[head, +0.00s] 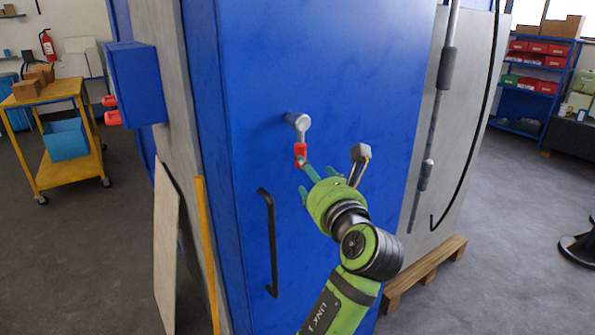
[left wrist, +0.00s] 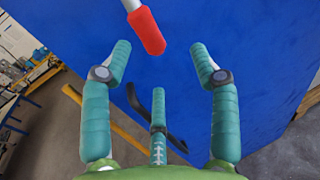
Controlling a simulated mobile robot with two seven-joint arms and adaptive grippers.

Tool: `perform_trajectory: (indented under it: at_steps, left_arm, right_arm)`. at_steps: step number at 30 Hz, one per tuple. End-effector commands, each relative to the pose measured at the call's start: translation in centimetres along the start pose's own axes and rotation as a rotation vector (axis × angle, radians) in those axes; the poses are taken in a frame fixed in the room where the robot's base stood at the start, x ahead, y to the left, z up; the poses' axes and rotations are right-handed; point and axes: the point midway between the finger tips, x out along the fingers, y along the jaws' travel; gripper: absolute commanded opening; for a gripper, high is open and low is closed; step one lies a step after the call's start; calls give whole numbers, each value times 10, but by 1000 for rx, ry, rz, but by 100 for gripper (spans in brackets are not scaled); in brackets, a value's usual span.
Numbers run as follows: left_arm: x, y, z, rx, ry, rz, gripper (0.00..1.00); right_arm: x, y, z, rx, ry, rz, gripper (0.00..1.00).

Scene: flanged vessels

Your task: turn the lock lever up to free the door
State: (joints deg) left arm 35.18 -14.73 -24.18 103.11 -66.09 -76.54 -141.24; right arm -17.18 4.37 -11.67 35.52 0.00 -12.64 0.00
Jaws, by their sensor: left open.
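The blue door (head: 340,60) fills the middle of the head view and appears shut. The lock lever (head: 298,122) sticks out from it on a grey pivot, with its red grip (head: 300,153) hanging downward. My left gripper (head: 310,180) is just below the red grip, with its teal fingers spread. In the left wrist view the red grip (left wrist: 150,33) sits at the top, between and slightly beyond the open fingertips (left wrist: 160,55). Nothing is held. Whether a finger touches the grip, I cannot tell. My right gripper is not in view.
A black door handle (head: 270,245) is below and left of the lever. A blue box (head: 137,84) with red parts juts from the cabinet's left side. A board (head: 165,250) and a yellow bar (head: 207,250) stand there too. A wooden pallet (head: 430,270) lies at lower right.

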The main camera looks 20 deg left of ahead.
Motion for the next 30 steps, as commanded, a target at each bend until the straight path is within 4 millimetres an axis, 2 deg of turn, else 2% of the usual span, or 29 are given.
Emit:
perform_trajectory:
  at_steps: [2,5,18,29,30]
  left_arm:
    - [-6,7,15,21,-21,23,61]
    - [-3,11,23,38,-30,37,61]
    - [56,13,25,38,-29,34,61]
    - [63,13,23,38,-28,33,61]
    - [63,13,23,38,-28,33,49]
  right_arm:
    - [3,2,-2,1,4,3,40]
    - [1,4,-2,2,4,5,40]
    - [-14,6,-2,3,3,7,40]
    - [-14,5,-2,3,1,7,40]
    - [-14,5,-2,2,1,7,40]
